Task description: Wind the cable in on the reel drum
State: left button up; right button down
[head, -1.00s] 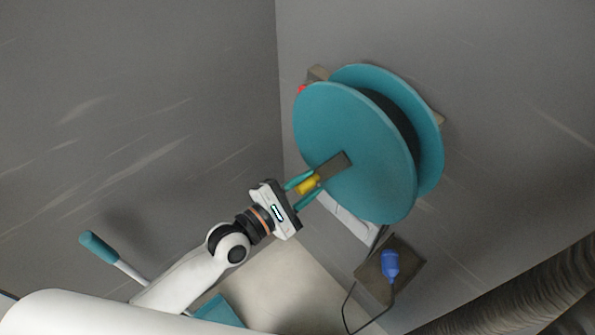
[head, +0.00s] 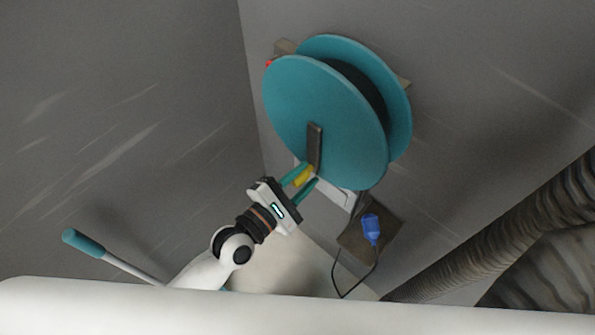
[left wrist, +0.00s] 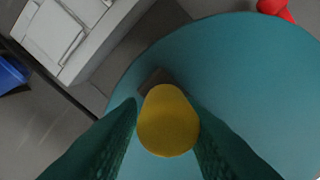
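The teal reel drum (head: 310,105) is mounted at the wall, with dark cable (head: 358,90) wound between its two discs. A dark crank arm (head: 315,145) on the near disc points down to a yellow handle (head: 303,176). My left gripper (head: 306,180) has its teal fingers on both sides of this handle. In the left wrist view the yellow handle (left wrist: 168,122) fills the gap between the fingers, which appear to touch it. A blue plug (head: 371,226) lies on a brown plate with black cable (head: 337,280) looping below it. My right gripper is out of view.
A red part (head: 268,64) shows at the drum's upper left edge; it also shows in the left wrist view (left wrist: 276,8). A white block (left wrist: 105,30) is beside the disc. A ribbed grey hose (head: 500,235) runs along the lower right.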

pick_arm(q)
jog(key=shift+s+d+r, duration=0.15)
jog(key=shift+d, duration=0.05)
jog(key=s+d+p, duration=0.1)
jog(key=s+d+r+p, duration=0.1)
jog(key=shift+d, duration=0.35)
jog(key=shift+s+d+f+p, duration=0.1)
jog(key=shift+s+d+p, duration=0.15)
jog(key=shift+s+p, duration=0.05)
jog(key=s+d+r+p, duration=0.2)
jog(key=p, duration=0.1)
jog(key=shift+d+r, duration=0.3)
jog(key=shift+r, duration=0.05)
jog(key=shift+s+d+r+p, duration=0.1)
jog(key=shift+s+d+p, duration=0.1)
jog(key=shift+p, duration=0.1)
